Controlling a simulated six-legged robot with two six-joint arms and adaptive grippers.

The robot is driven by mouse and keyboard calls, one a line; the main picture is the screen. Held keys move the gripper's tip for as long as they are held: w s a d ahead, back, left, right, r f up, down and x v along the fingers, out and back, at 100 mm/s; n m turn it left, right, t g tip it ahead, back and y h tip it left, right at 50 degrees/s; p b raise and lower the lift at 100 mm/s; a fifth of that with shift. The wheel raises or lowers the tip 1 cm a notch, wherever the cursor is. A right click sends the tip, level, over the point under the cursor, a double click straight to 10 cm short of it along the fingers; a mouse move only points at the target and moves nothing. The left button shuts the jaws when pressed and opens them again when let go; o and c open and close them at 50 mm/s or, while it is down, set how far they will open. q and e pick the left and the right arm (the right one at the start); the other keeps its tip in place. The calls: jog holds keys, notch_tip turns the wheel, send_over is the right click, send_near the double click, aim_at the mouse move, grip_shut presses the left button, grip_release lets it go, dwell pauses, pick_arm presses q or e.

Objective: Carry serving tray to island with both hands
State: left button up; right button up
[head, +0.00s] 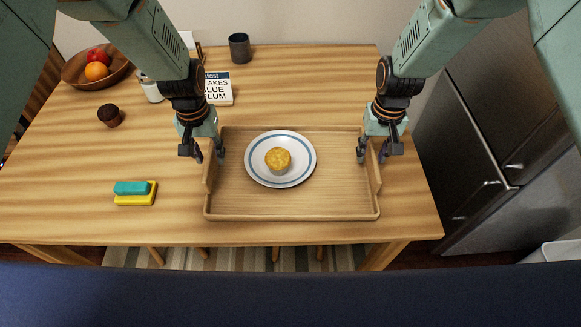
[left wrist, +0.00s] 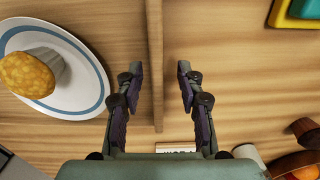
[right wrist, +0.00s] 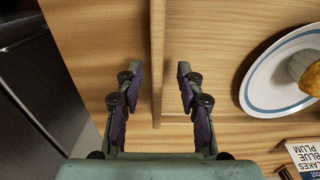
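The wooden serving tray (head: 290,207) lies on the table with a blue-rimmed white plate (head: 256,172) in it. A muffin with a yellow top (head: 278,160) sits on the plate. My left gripper (head: 207,157) is open over the tray's left side wall. In the left wrist view that wall (left wrist: 155,50) runs between the open fingers, with gaps on both sides. My right gripper (head: 371,158) is open over the tray's right side wall. In the right wrist view that wall (right wrist: 157,50) also passes between the spread fingers, apart from both.
A teal and yellow block stack (head: 135,198) and a dark muffin (head: 109,115) lie left of the tray. A dark fridge (head: 470,130) stands right of the table.

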pick_arm(q)
jog(key=shift+f, duration=0.25)
pick_arm(e)
jog(key=shift+f, duration=0.25)
pick_arm(q)
jog(key=shift+d+f, duration=0.1)
jog(key=shift+d, duration=0.2)
pick_arm(e)
jog(key=shift+w+d+f, duration=0.1)
jog(key=shift+d+f, duration=0.15)
jog(key=shift+d, duration=0.05)
pick_arm(q)
jog(key=shift+a, duration=0.25)
jog(key=c, duration=0.4)
pick_arm(e)
jog(key=shift+a+r, duration=0.15)
jog(key=shift+a, duration=0.1)
jog(key=c, duration=0.4)
pick_arm(q)
jog(key=shift+d, duration=0.2)
grip_shut()
pick_arm(e)
jog(key=shift+d, duration=0.15)
grip_shut()
pick_arm(q)
jog(key=shift+a, duration=0.1)
